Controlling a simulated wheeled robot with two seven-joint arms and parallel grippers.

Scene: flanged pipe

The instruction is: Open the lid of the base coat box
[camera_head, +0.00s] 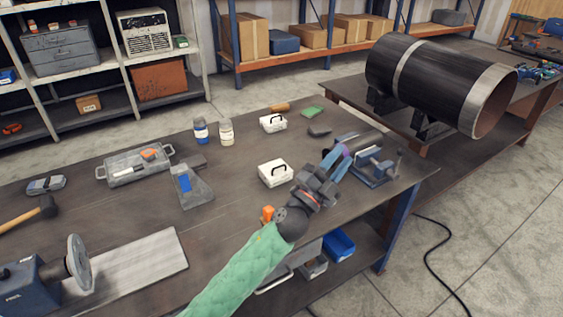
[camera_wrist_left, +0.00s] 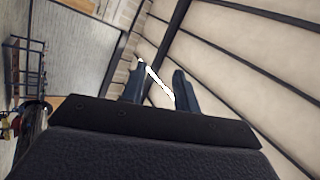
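Two small white boxes with black handles stand on the workbench in the head view: a nearer white box (camera_head: 275,174) and a farther white box (camera_head: 273,123). Both look closed. I cannot tell which one is the base coat box, as no label is readable. My left gripper (camera_head: 340,152) is above the bench, right of the nearer box and apart from it. In the left wrist view, its two fingers (camera_wrist_left: 158,88) are apart with nothing between them; the background is ceiling and wall. My right gripper is not in view.
A blue vise (camera_head: 374,170) stands at the bench's right end, close to my left gripper. Two jars (camera_head: 226,131), a grey tray (camera_head: 135,167) and a dustpan-like tool (camera_head: 190,186) lie left of the boxes. A large black pipe (camera_head: 430,80) rests on another table.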

